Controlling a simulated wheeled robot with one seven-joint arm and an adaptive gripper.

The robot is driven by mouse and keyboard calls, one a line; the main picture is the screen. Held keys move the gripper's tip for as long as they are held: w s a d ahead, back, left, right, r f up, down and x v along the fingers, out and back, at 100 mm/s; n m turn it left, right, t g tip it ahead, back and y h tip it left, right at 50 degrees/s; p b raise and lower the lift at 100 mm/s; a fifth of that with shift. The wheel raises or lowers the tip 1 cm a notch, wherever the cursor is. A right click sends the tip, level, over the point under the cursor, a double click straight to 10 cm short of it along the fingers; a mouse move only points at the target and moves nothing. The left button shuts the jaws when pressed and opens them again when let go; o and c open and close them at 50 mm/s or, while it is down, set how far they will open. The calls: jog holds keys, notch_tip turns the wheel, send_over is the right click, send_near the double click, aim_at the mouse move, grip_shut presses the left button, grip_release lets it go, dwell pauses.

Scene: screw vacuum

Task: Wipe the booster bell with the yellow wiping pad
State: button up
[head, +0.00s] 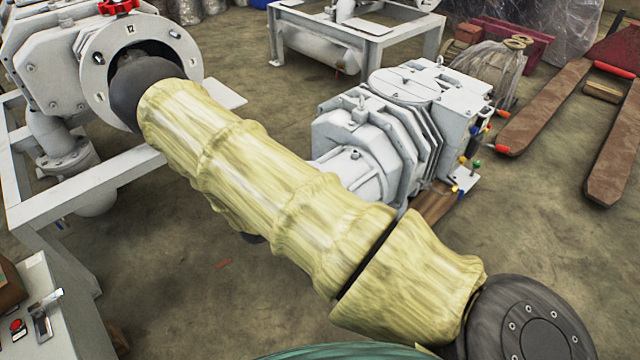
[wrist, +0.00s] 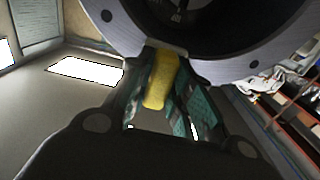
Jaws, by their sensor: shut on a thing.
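My gripper (wrist: 162,62) is shut on the yellow wiping pad (wrist: 160,82), held between its green fingers in the wrist view. The pad's far end overlaps the lower edge of a round grey flange ring with a dark opening, which I take to be the booster bell (wrist: 226,66). I cannot tell whether the pad touches it. In the head view, a round flange marked 12 (head: 94,78), likely the same bell, stands at upper left. My arm's dark wrist covers its middle and hides my gripper and the pad.
A grey frame (head: 75,195) carries the machine at left. A control box (head: 35,310) with a red button stands at lower left. A grey pump (head: 375,130) lies beyond my arm. A pallet truck (head: 560,105) stands at right.

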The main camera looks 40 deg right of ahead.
jog(key=w+b, duration=0.1)
jog(key=w, duration=0.6)
dwell(0.9)
jog(key=a+p, duration=0.1)
jog(key=a, duration=0.5)
jog(key=shift+s, duration=0.25)
dwell(0.4)
jog(key=shift+s+a+p, duration=0.1)
jog(key=shift+a+p, duration=0.25)
jog(key=shift+a, duration=1.15)
